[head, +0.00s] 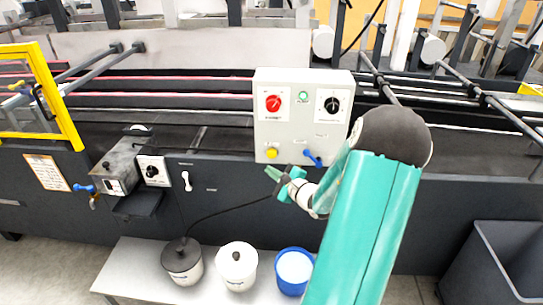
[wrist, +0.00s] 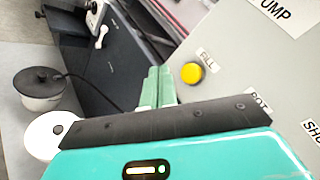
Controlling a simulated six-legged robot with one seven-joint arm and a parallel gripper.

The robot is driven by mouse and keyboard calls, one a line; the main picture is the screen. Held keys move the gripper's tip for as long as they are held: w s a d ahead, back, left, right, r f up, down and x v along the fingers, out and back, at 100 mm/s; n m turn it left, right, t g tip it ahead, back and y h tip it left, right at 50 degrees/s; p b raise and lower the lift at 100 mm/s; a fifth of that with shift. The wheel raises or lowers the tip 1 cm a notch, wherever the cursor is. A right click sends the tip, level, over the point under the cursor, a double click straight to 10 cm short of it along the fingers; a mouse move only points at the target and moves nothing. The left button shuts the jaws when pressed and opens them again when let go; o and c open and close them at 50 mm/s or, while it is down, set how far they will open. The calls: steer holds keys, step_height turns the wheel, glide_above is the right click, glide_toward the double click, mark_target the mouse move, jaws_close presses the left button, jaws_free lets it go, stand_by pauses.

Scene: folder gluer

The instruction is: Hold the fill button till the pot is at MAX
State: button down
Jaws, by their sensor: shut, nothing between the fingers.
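The yellow fill button (head: 271,153) is at the lower left of the pale control box (head: 303,135). In the wrist view the button (wrist: 191,73) sits beside a FILL label (wrist: 208,60). My gripper (head: 271,174) is shut and empty, just below the button. In the wrist view its green fingertips (wrist: 159,72) lie left of the button, with a gap showing in the picture; nothing shows it pressed. A grey metal tank (head: 121,167) stands on the machine at left. I cannot tell which vessel is the pot, and no MAX mark is readable.
The box also carries a red knob (head: 273,103), a black knob (head: 332,104) and a blue valve handle (head: 313,158) right of the button. A dark-lidded pot (head: 184,270), a white pot (head: 238,281) and a blue bucket (head: 283,287) stand on a low bench.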

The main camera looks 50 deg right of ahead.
mark_target(267, 155)
steer(key=shift+w+d, duration=0.75)
steer(key=shift+d, duration=0.25)
steer(key=shift+w+d, duration=0.75)
steer(key=shift+d, duration=0.2)
stand_by(0.6)
steer(key=shift+w+d, duration=0.25)
steer(key=shift+d, duration=0.05)
steer(key=shift+w+d, duration=0.3)
steer(key=shift+d, duration=0.1)
stand_by(4.8)
